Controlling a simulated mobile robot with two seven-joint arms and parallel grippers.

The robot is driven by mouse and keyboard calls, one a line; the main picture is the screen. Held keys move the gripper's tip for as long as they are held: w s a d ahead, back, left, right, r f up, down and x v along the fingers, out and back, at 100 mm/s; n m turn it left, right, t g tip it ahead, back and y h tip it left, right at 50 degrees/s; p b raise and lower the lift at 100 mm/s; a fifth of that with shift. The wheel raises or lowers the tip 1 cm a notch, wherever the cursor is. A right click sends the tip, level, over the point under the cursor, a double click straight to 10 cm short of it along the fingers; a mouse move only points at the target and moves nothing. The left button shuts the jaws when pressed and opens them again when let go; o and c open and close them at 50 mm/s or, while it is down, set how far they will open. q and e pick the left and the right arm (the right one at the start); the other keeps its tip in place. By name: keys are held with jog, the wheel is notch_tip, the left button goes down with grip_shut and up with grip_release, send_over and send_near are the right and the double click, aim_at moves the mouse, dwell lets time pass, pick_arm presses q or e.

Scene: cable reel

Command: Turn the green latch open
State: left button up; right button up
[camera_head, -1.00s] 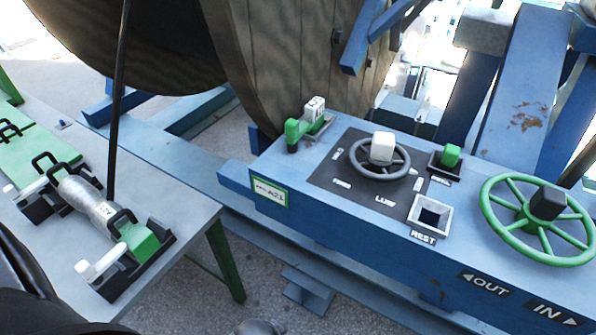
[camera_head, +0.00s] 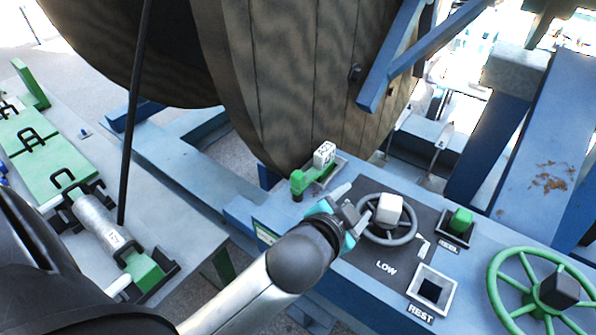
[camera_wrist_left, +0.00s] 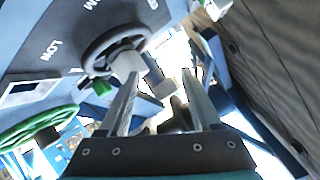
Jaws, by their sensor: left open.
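A green latch-like lever (camera_head: 298,183) with a white tagged block (camera_head: 324,154) sits at the back left corner of the blue console (camera_head: 240,210). My left gripper (camera_head: 353,205) is open over the console, to the right of and nearer than this lever, beside the small grey handwheel (camera_head: 388,236). Nothing is seen held in it. In the left wrist view the open fingers (camera_wrist_left: 162,78) point past the handwheel's white knob (camera_wrist_left: 127,64), which appears beside the left finger. I cannot make out the lever clearly in that view. My right gripper is not in view.
A green block in a dark socket (camera_head: 460,221), an empty REST socket (camera_head: 431,290) and a large green handwheel (camera_head: 515,300) are on the console's right. The wooden reel (camera_head: 300,80) stands close behind. A grey bench with a clamped cylinder (camera_head: 100,228) is at left.

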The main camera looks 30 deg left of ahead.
pick_arm(q)
jog(key=w+d+r+m+t+h, duration=0.25)
jog(key=d+r+m+h, duration=0.45)
jog(key=r, duration=0.4)
jog(key=w+d+r+m+t+h, duration=0.2)
jog(key=d+r+m+t+h, duration=0.2)
jog(key=d+r+m+h, duration=0.4)
jog(key=s+d+r+m+g+h, duration=0.2)
jog(key=s+d+m+g+h, duration=0.15)
jog(key=m+g, duration=0.4)
jog(key=s+d+r+m+g+h, duration=0.3)
jog(key=d+m+g, duration=0.15)
jog(key=m, duration=0.55)
jog(key=m+g+y, duration=0.7)
jog(key=m+y, duration=0.9)
jog(key=y, duration=1)
send_near(298, 174)
jog(key=shift+n, duration=0.25)
jog(key=x, duration=1)
jog(key=shift+a+f, duration=0.1)
jog(key=shift+f, duration=0.05)
